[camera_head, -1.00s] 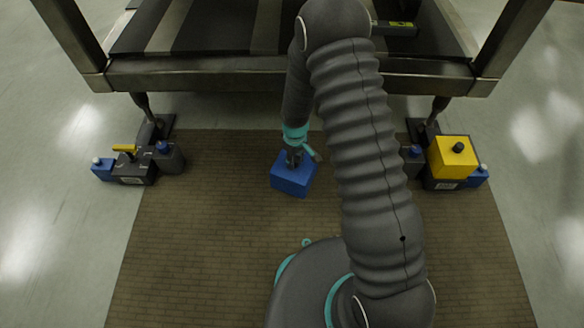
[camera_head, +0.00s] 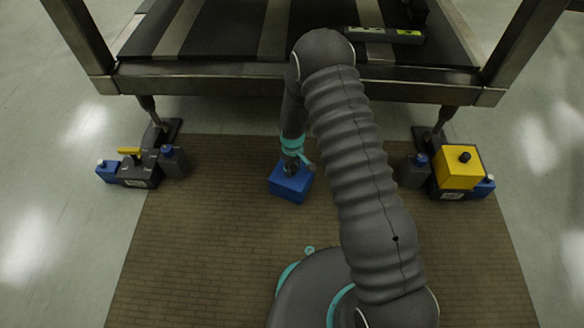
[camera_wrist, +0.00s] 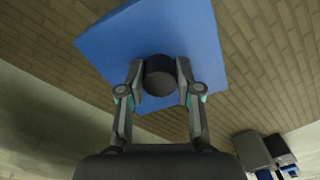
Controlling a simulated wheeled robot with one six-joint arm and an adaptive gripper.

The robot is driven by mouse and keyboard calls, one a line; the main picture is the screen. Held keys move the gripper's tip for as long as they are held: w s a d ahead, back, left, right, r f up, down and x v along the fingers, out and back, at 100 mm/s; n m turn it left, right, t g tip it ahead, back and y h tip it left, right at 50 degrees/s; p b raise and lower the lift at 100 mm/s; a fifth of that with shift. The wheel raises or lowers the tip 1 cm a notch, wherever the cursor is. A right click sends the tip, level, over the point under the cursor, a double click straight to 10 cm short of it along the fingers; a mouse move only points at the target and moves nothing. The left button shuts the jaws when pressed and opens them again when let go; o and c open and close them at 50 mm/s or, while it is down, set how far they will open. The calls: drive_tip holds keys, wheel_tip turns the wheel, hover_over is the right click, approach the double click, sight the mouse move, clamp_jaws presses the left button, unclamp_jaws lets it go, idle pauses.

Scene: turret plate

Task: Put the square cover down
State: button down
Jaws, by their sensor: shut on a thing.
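The square cover is a blue box-like piece (camera_head: 290,186) with a dark round knob on top. In the head view it is over the brown brick-patterned mat, in front of the metal frame. My gripper (camera_head: 291,168) is above it, pointing down. In the wrist view the blue cover (camera_wrist: 190,40) fills the upper middle, and my gripper (camera_wrist: 160,78) is shut on its dark knob, one finger on each side. I cannot tell whether the cover's underside touches the mat.
A dark unit with a yellow handle and blue parts (camera_head: 138,170) stands at the left. A similar unit with a yellow square cover (camera_head: 458,168) stands at the right. The metal frame (camera_head: 230,77) spans the back. The mat (camera_head: 200,250) is bare around the blue cover.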

drive_tip(key=shift+f, duration=0.25)
drive_tip(key=c, duration=0.8)
unclamp_jaws()
